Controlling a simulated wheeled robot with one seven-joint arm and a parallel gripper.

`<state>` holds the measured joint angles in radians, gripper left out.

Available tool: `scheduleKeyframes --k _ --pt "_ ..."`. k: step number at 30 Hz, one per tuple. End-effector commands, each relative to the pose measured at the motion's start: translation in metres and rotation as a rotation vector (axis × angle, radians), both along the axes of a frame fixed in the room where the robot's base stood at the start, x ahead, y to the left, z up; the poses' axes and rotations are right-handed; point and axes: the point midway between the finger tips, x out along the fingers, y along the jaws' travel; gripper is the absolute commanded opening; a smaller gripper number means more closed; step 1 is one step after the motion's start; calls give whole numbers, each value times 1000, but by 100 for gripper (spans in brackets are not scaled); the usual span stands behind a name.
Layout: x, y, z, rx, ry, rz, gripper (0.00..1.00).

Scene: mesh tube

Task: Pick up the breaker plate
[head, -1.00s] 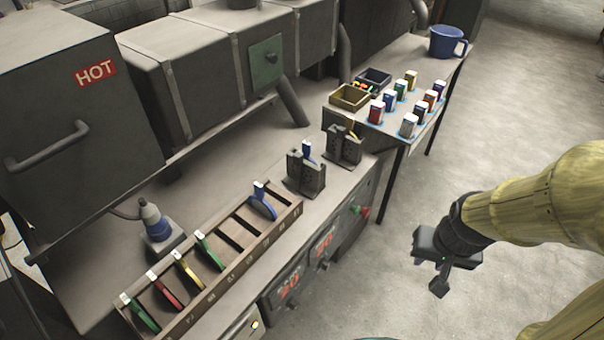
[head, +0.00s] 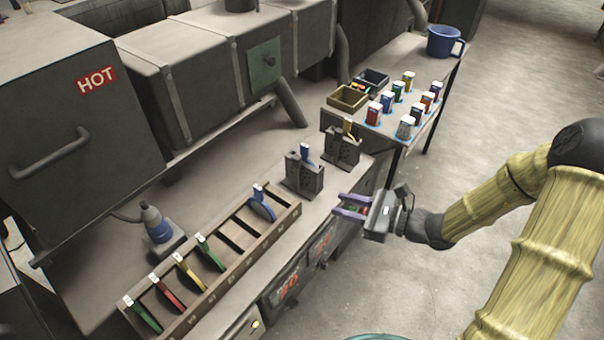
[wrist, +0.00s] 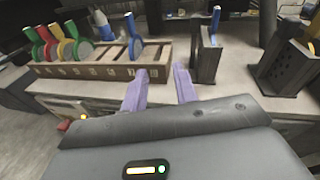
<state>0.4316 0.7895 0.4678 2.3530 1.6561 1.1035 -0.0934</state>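Several round plates with coloured handles stand in a slotted rack (head: 225,268). They are a green plate (head: 145,315), a red plate (head: 170,291), a yellow plate (head: 190,272), a second green plate (head: 213,254) and a blue plate (head: 263,206). I cannot tell which is meant by the breaker plate. My gripper (head: 341,203) is open and empty, its purple fingers pointing at the bench front, right of the rack. In the wrist view, the fingers (wrist: 160,76) are apart below the rack's right end, with the blue plate (wrist: 134,48) just above and left.
Two dark holders stand on the bench behind my gripper, one with a blue handle (head: 305,153) and one with a yellow handle (head: 348,128). A box marked HOT (head: 75,110) looms at the left. A side table holds small bottles, bins and a blue mug (head: 444,41).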

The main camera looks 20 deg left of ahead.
Motion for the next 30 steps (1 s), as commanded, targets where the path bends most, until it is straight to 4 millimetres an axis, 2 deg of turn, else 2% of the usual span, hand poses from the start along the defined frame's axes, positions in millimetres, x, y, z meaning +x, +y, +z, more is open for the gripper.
scheduleKeyframes --k 1,3,6,17,22,30 --pt "14 -3 3 61 30 -69 29" --pt "30 -7 6 120 55 -144 29" --pt "42 -11 8 163 73 -202 29" --pt "44 -10 8 168 75 -209 29" --pt "50 7 9 168 74 -205 29" --pt "68 52 10 167 73 -205 29"
